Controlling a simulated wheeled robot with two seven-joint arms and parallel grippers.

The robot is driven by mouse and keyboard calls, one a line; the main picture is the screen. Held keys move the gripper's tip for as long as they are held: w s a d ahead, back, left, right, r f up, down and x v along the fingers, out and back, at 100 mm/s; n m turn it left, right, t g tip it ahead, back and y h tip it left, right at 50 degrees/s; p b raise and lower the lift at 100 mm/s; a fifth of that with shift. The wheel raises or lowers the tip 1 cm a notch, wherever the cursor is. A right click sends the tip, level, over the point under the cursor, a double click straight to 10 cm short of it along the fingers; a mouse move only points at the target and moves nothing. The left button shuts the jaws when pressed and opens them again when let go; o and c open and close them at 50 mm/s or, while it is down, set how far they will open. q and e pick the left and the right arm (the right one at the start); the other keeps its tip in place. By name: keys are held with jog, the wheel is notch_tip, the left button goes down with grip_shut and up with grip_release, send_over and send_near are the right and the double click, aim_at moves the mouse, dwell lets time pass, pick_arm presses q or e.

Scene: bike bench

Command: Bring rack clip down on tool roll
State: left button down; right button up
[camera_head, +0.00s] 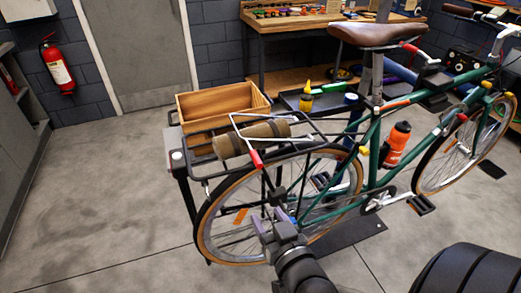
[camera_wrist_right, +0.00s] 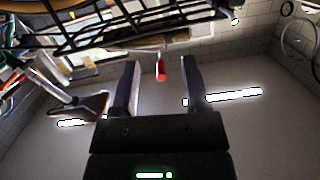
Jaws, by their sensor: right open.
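The tool roll (camera_head: 262,136), a tan and dark-banded bundle, lies across the bike's rear rack (camera_head: 215,176). The rack clip (camera_head: 240,132) is a silver wire frame with a red grip (camera_head: 257,160), and its wire passes over the roll. I cannot tell whether the wire touches the roll. My right gripper (camera_head: 268,222) is open and empty beside the rear wheel, below the red grip. In the right wrist view, the red grip (camera_wrist_right: 160,70) shows between the open fingers (camera_wrist_right: 160,88), beyond their tips. My left gripper is out of view.
The green bike (camera_head: 371,150) stands with its rear wheel (camera_head: 204,228) close to my right gripper. A wooden crate (camera_head: 190,107) and a dark tray (camera_head: 300,97) stand behind the rack. A workbench (camera_head: 255,24) is at the back. The floor at left is clear.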

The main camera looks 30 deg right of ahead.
jog(key=t+h, duration=0.1)
send_near(261, 169)
jog(key=w, duration=0.2)
jog(key=shift+m+t, duration=0.3)
jog(key=x, duration=0.9)
jog(key=shift+w+d+f+b, duration=0.25)
jog(key=shift+d+b, duration=0.1)
jog(key=shift+d, duration=0.05)
jog(key=shift+w, duration=0.3)
jog(key=c, duration=0.7)
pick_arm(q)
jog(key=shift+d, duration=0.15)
pick_arm(e)
grip_shut()
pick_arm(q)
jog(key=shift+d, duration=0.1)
